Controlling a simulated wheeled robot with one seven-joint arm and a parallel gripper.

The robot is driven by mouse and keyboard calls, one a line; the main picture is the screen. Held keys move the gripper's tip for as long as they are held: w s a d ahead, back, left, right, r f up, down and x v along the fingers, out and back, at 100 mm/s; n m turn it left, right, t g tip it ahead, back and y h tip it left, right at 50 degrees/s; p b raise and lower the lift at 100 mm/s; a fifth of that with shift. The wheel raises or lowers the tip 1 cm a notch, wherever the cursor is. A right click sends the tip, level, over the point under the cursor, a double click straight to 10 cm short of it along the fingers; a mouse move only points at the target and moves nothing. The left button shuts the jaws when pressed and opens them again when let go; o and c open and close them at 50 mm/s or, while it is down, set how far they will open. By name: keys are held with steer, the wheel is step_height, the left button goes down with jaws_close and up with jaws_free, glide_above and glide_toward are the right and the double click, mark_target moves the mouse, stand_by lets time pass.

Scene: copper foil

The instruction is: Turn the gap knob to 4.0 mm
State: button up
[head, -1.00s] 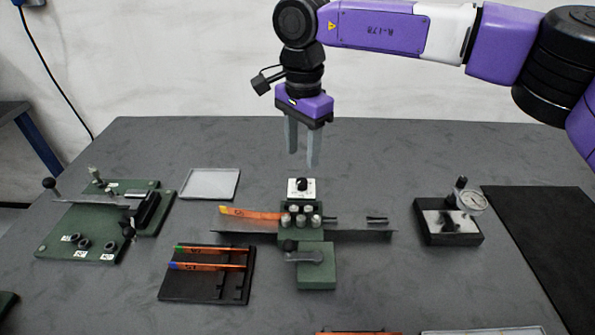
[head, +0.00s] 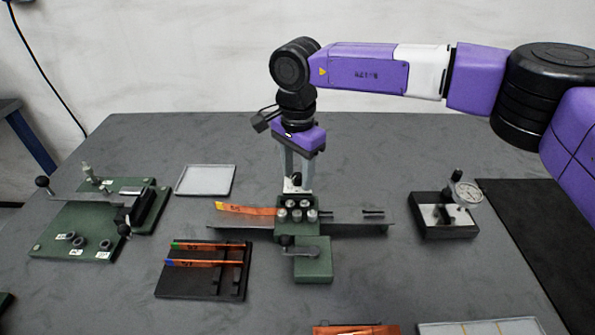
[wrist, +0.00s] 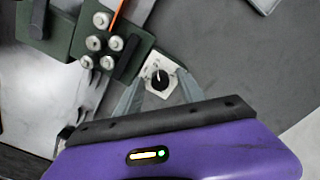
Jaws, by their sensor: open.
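The gap knob (wrist: 159,80) is a small black knob on a white dial plate (wrist: 149,69), at the back of the green roller unit (head: 297,230). In the head view the knob (head: 296,179) shows between my fingers. My gripper (head: 297,186) points down over it, open, with one finger on each side of the dial plate. In the wrist view my gripper (wrist: 157,92) also has its fingers apart around the plate. I cannot tell whether a finger touches the knob. The dial marks are too small to read.
A copper strip with a yellow end (head: 245,209) lies on the metal rail left of the rollers. A black rack (head: 204,285) with strips, a grey tray (head: 205,180), a green lever fixture (head: 75,225) and a dial gauge (head: 465,192) stand around it.

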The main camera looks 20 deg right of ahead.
jaws_close()
steer(key=m+p, duration=0.1)
steer(key=m, duration=0.3)
steer(key=shift+m, duration=0.4)
steer(key=m+p, duration=0.1)
steer(key=m, duration=0.3)
steer(key=shift+m, duration=0.3)
steer(key=m, duration=0.4)
steer(key=shift+p, duration=0.35)
steer(key=shift+m+p, duration=0.3)
steer(key=shift+m, duration=1.8)
